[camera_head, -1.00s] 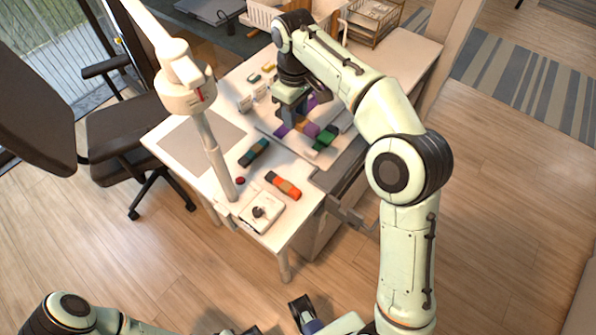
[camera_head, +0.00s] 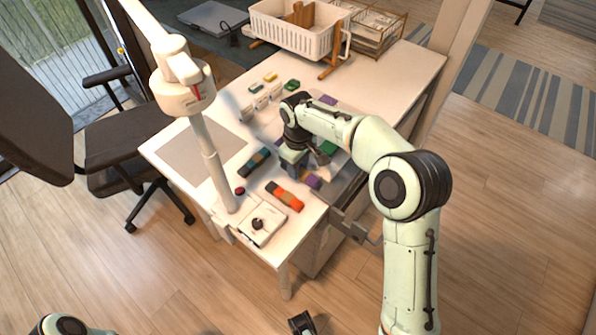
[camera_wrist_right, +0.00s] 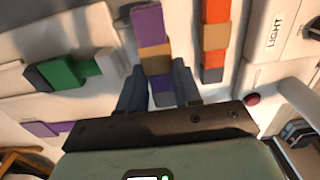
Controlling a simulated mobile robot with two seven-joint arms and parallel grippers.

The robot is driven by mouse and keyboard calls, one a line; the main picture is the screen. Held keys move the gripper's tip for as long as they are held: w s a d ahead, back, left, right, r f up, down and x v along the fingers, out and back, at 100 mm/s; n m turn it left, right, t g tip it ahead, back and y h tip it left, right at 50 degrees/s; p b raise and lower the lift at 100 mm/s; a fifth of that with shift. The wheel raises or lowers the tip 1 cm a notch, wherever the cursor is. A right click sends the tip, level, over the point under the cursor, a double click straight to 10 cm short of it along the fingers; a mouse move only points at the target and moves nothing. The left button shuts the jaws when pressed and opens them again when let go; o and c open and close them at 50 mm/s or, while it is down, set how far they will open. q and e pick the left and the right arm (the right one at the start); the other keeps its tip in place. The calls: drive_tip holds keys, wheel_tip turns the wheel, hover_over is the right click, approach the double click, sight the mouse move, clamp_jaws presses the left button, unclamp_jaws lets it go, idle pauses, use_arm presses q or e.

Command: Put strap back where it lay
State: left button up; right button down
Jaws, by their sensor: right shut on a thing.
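My right gripper (camera_head: 303,180) is low over the front part of the white table. In the right wrist view it (camera_wrist_right: 160,92) is shut on the strap (camera_wrist_right: 149,28), a purple piece with a tan band. The strap lies between the two dark fingers, and its far end sticks out beyond them. In the head view only a purple end (camera_head: 313,182) of it shows beside the fingers; the gripper hides the rest. I cannot tell whether it touches the table. A dark part of what looks like my left gripper (camera_head: 302,322) shows at the bottom edge; its jaws are unclear.
An orange strap (camera_head: 285,196) lies just left of the right gripper, with a dark teal one (camera_head: 254,162) beyond. A white basket (camera_head: 297,32) stands at the back.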

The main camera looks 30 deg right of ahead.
drive_tip(key=shift+f, duration=1.1)
drive_tip(key=shift+f, duration=0.3)
drive_tip(key=c, duration=0.8)
unclamp_jaws()
wheel_tip(320, 180, up, 13)
drive_tip(key=shift+f+p, duration=0.15)
drive_tip(key=shift+p, duration=0.9)
